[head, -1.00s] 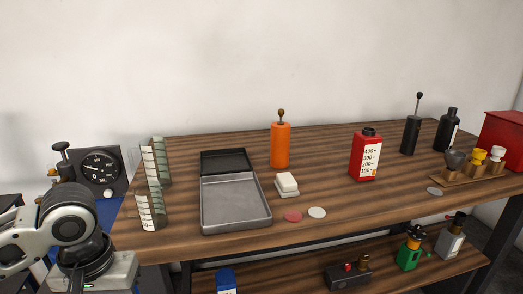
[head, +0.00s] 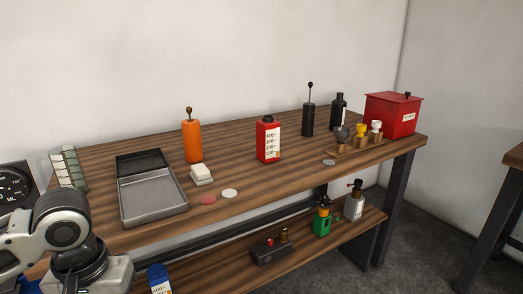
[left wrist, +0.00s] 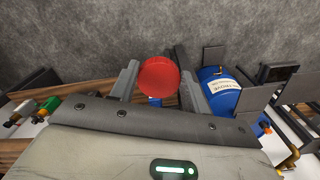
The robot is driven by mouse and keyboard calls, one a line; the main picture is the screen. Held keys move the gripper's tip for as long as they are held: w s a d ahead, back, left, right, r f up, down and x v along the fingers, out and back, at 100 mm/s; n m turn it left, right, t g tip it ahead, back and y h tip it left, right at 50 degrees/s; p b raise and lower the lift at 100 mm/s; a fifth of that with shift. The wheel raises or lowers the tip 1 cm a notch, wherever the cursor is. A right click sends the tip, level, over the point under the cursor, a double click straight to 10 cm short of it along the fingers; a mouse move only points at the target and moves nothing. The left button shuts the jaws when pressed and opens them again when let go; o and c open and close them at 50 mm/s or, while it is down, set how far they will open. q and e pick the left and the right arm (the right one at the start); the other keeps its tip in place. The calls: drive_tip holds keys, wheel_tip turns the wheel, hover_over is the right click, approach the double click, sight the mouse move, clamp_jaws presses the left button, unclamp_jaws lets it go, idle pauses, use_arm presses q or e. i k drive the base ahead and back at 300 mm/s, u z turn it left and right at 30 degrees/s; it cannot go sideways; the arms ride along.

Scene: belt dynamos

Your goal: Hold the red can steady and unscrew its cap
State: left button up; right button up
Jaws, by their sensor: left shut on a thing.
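The red can (head: 268,144) stands upright on the wooden bench in the head view. It has a black cap (head: 267,119) on top and a white scale label on its front. No gripper is near it. My left gripper (left wrist: 158,75) is shut on a round red thing (left wrist: 160,77), seen end-on between its fingers in the left wrist view; what it is I cannot tell. In the head view my left arm is at the lower left, and its fingers are out of sight. My right gripper is in neither view.
An orange bottle (head: 192,142), a white block (head: 201,175) and an open metal tray (head: 150,200) stand left of the can. A black bottle (head: 308,118), wooden rack (head: 360,148) and red box (head: 393,115) are to its right. Bench in front is mostly clear.

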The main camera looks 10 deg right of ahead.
sight(267, 129)
drive_tip(key=z, duration=3.55)
drive_tip(key=i, duration=0.1)
drive_tip(key=u, duration=2)
drive_tip(key=i, duration=0.8)
drive_tip(key=u, duration=0.1)
